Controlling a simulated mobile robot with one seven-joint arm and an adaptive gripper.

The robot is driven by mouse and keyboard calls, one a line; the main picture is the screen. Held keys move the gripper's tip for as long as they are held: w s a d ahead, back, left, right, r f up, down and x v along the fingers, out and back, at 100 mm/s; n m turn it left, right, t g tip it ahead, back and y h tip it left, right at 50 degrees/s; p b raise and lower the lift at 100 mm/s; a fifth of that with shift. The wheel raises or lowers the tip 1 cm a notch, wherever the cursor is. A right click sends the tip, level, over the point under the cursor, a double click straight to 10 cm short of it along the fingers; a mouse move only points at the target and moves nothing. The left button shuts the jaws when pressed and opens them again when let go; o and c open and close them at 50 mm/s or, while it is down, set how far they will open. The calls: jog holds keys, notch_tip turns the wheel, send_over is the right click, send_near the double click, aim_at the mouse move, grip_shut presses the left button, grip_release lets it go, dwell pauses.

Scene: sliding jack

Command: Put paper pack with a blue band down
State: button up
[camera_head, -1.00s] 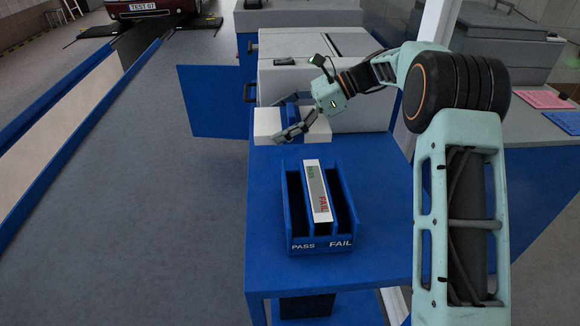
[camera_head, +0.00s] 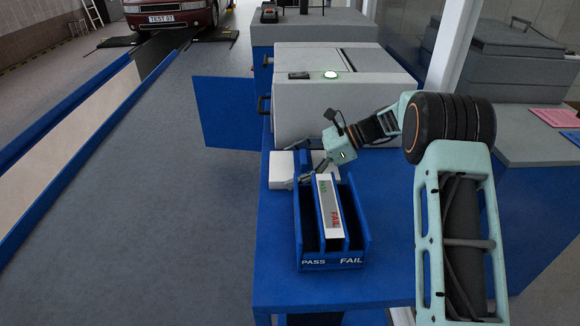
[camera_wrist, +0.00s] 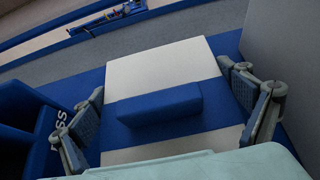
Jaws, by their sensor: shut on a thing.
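The paper pack with a blue band (camera_wrist: 160,60) is a white block with a blue band (camera_wrist: 195,120) across its middle. My gripper (camera_wrist: 168,112) is shut on the pack, one finger at each side of it in the wrist view. In the head view, the white pack (camera_head: 280,170) is at the blue table (camera_head: 385,225), just behind the PASS/FAIL tray, with my gripper (camera_head: 304,176) over it. The pack looks level and low; I cannot tell whether its underside touches the table.
The blue tray (camera_head: 330,264), marked PASS and FAIL, stands in front of the pack, holding a grey-white piece (camera_head: 328,206). A grey cabinet (camera_head: 345,115) with a green light (camera_head: 331,74) stands behind. The table right of the tray is clear.

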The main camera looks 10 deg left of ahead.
jog(key=o, duration=1.3)
jog(key=v, duration=1.2)
